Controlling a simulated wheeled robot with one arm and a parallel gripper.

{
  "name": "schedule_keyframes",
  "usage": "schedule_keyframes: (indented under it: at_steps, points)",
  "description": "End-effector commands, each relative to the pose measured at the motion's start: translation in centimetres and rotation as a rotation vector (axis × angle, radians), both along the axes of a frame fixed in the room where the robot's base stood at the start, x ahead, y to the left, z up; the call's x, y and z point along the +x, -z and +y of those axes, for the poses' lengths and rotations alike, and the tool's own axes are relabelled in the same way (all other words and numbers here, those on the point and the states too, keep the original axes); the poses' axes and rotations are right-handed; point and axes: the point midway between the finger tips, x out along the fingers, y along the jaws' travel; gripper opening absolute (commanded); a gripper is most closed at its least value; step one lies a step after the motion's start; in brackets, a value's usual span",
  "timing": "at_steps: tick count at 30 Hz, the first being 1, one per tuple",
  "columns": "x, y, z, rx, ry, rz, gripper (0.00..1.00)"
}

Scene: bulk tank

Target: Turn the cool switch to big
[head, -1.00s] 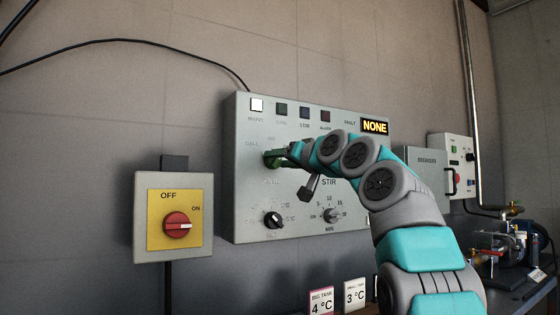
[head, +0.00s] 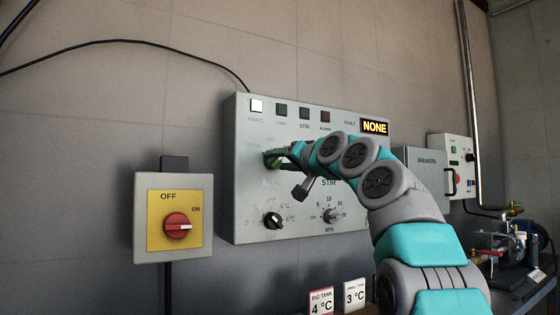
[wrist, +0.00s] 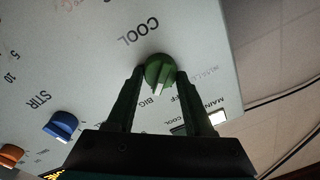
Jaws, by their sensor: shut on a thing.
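The cool switch is a green knob (wrist: 158,66) on the grey control panel (head: 250,200). In the wrist view the panel's lettering is upside down, and the knob's white mark points down, between the BIG and OFF labels. My gripper (wrist: 160,77) has one dark finger on each side of the knob and is shut on it. In the head view my gripper (head: 276,158) is at the panel's left part, and my arm hides the area right of the knob.
A blue stir knob (wrist: 61,126) and an orange knob (wrist: 11,155) are near. Below are a black knob (head: 273,220) and a timer knob (head: 331,216). A red main switch (head: 177,226) is at left. The fault display (head: 375,127) reads NONE.

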Motion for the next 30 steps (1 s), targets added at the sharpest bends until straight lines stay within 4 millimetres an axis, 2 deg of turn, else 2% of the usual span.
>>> schedule_keyframes:
  at_steps: [21,22,29,30]
  points:
    - [0.02,0.04,-0.03,0.057,0.001,0.039,0.0]
    - [0.02,0.04,-0.03,0.057,0.001,0.039,0.56]
    - [0.0,0.03,-0.02,0.056,0.001,0.039,0.81]
    - [0.0,0.03,-0.02,0.056,0.001,0.039,0.82]
